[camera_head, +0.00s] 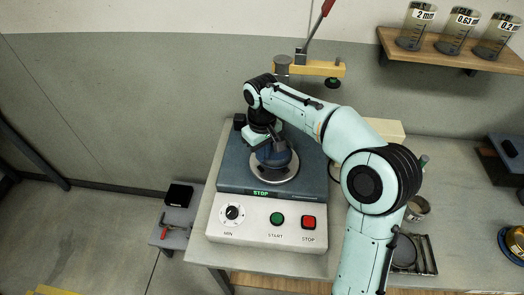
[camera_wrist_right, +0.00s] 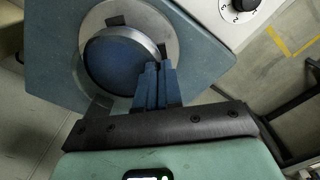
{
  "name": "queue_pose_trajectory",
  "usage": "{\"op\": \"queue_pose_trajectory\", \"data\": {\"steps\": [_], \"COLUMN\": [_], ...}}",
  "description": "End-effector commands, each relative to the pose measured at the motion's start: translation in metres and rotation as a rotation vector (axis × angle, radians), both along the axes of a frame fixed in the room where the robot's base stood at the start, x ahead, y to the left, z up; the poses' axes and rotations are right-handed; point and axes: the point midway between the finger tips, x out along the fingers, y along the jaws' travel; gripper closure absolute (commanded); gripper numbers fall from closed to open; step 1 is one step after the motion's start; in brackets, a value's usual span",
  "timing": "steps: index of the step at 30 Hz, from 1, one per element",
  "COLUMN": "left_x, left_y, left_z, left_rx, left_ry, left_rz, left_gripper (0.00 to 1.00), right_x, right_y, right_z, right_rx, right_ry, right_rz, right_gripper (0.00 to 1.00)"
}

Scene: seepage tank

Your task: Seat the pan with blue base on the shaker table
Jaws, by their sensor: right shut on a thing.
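The pan with blue base (camera_wrist_right: 115,65) shows its round blue inside and grey metal rim in the right wrist view. In the head view the pan (camera_head: 277,159) is partly hidden by my right arm. It is over the round metal plate (camera_head: 287,176) on the shaker table (camera_head: 232,166); dark clips stand around it. I cannot tell whether it rests fully flat. My right gripper (camera_head: 272,142) is at the pan, and its fingers (camera_wrist_right: 158,68) are shut on the pan's wall near the rim. My left gripper is not in view.
The shaker's front panel has a dial (camera_head: 232,213), a green start button (camera_head: 277,218) and a red stop button (camera_head: 308,222). A red-handled clamp (camera_head: 318,30) stands behind. A shelf (camera_head: 450,52) holds jars. Metal pans and a rack (camera_head: 428,252) lie at right.

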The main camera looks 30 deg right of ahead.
Motion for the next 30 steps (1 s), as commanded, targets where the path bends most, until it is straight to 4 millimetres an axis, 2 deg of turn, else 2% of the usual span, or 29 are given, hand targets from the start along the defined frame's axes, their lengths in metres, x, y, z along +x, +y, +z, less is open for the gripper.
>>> {"op": "queue_pose_trajectory", "data": {"steps": [14, 30], "left_x": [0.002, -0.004], "left_y": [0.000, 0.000], "left_z": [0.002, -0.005], "left_rx": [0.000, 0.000], "left_ry": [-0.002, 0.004], "left_rz": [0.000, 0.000], "left_gripper": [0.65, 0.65], "right_x": [0.001, 0.000], "right_y": [0.000, 0.000], "right_z": [0.000, -0.013], "right_rx": [0.000, 0.000], "right_ry": [0.000, 0.000], "right_rz": [0.000, 0.000], "right_gripper": [1.00, 1.00]}}
